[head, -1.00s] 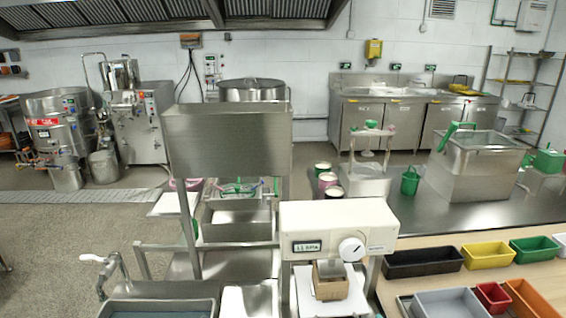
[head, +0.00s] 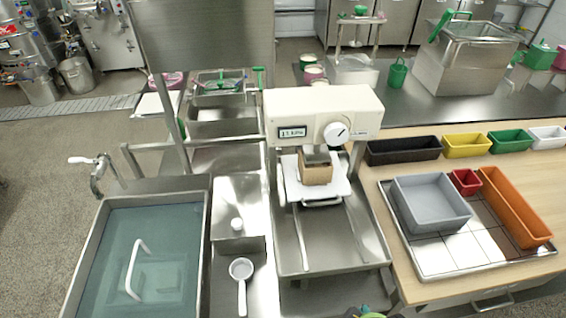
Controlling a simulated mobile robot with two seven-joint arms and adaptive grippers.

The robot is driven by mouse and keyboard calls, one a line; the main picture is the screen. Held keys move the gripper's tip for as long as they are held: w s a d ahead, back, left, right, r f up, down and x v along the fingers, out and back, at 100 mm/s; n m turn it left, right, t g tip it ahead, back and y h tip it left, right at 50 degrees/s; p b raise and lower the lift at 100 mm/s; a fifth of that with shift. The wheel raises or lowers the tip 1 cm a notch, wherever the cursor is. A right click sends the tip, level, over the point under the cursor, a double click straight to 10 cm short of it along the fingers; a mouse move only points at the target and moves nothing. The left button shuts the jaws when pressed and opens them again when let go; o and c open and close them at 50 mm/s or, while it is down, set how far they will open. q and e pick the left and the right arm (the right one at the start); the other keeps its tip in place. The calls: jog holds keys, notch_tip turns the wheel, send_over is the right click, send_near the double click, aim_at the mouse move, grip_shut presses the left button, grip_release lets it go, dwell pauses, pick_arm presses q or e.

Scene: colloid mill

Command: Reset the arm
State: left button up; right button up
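Neither of my grippers can be made out in the head view, and no arm comes in from the left or right. A small dark and green shape (head: 366,313) is cut off at the bottom edge, and I cannot tell what it is. The cream-coloured mill head (head: 322,115) with a small display and a round white dial (head: 337,133) stands at the middle. Under it a brown box-like piece (head: 316,170) sits on a white plate (head: 322,193) with a front handle.
A water-filled sink (head: 195,210) is at the left, with a white-handled tap (head: 95,162). A white ladle (head: 241,284) lies beside it. A grey bin (head: 430,203), a red bin (head: 465,182) and an orange bin (head: 513,205) stand on a tray at the right. Several coloured bins line up behind.

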jog(key=s+f+b, duration=0.1)
jog(key=s+f, duration=0.2)
jog(key=f, duration=0.6)
jog(key=s+d+f+g+b, duration=0.1)
jog(key=s+f, duration=0.3)
jog(key=f, duration=0.5)
jog(key=s+f+b, duration=0.1)
jog(key=s+f, duration=0.2)
jog(key=f, duration=0.6)
jog(key=s+d+f+g, duration=0.1)
jog(key=s+d+f, duration=0.1)
jog(key=s+f, duration=0.3)
jog(key=s, duration=0.4)
dwell(4.4)
